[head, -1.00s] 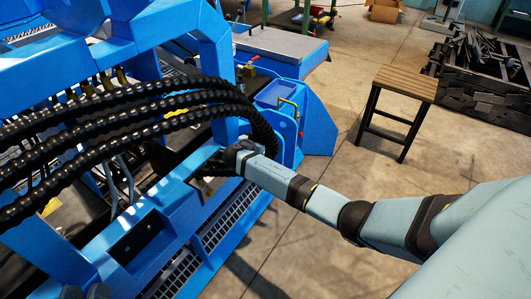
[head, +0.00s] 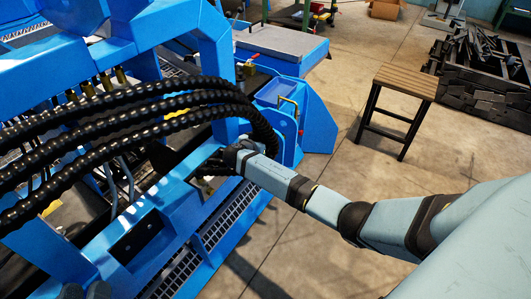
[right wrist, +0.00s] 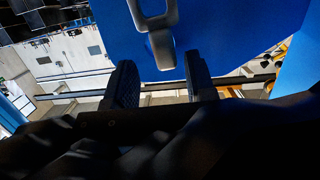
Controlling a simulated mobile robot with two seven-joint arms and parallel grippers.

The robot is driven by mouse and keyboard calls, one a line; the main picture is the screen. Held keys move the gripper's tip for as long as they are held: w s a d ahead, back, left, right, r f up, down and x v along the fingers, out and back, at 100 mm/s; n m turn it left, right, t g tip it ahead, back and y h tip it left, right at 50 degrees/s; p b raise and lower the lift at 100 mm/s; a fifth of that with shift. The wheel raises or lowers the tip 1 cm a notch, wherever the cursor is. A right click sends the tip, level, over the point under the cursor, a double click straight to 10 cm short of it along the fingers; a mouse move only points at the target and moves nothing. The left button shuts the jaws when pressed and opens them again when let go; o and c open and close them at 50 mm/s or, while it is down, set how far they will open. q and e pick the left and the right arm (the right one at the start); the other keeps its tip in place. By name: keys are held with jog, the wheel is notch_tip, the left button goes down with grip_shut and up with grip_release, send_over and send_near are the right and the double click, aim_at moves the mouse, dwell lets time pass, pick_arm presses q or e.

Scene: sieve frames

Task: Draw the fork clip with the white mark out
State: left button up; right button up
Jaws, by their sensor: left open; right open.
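A grey looped clip (right wrist: 161,45) with a rounded lower end lies against a blue panel in the right wrist view. No white mark shows on it, so I cannot tell if it is the marked fork clip. My right gripper (right wrist: 161,82) is open, its two dark fingers apart on either side of the clip's lower end, with no contact visible. In the head view my right gripper (head: 213,164) reaches in beside the blue machine (head: 200,200), its fingers hard to make out.
Thick black ribbed hoses (head: 130,125) arch over the machine near my right gripper. A wooden-topped stool (head: 405,83) and black scrap (head: 480,80) stand farther right. The floor between is clear.

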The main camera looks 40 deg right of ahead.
jog(key=r, duration=0.2)
jog(key=w+d, duration=0.1)
jog(key=shift+r, duration=0.4)
pick_arm(q)
jog(key=a+f, duration=0.1)
jog(key=a+f+y+p, duration=0.1)
jog(key=f, duration=0.1)
jog(key=s+f+y+p, duration=0.1)
jog(key=shift+a+f+n+g, duration=0.25)
jog(key=shift+a+n+g, duration=0.05)
jog(key=shift+a, duration=0.1)
pick_arm(e)
jog(key=f+v, duration=0.2)
jog(key=v, duration=1.2)
jog(key=shift+s+a+f, duration=0.35)
jog(key=shift+s+a, duration=0.05)
jog(key=shift+s, duration=0.05)
